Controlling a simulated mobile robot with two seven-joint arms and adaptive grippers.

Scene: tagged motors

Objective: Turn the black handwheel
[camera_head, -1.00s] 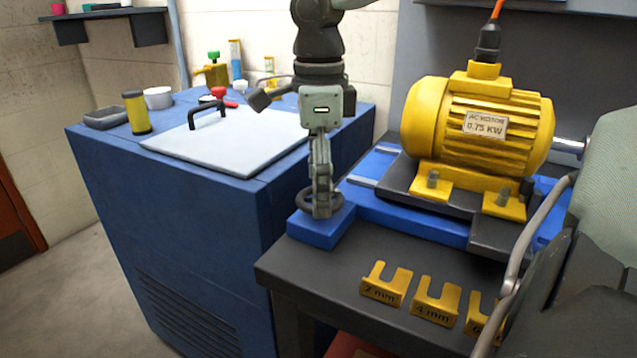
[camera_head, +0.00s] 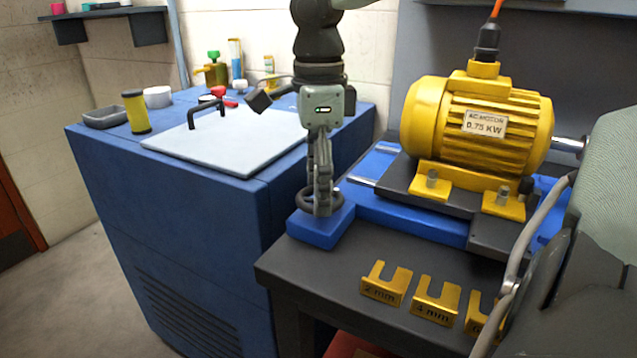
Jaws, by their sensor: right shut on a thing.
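The black handwheel (camera_head: 306,200) sits on a blue block (camera_head: 318,232) at the left front of the blue motor base. My right gripper (camera_head: 322,207) points down from above and is shut on the handwheel's rim. The gripper hides part of the wheel. My left gripper is not in view.
A yellow AC motor (camera_head: 478,125) stands on the blue base (camera_head: 420,222) to the right. Yellow slotted shims (camera_head: 386,287) lie on the dark table (camera_head: 325,280) in front. A blue cabinet (camera_head: 185,235) with a white lid (camera_head: 235,145) and black handle stands at the left.

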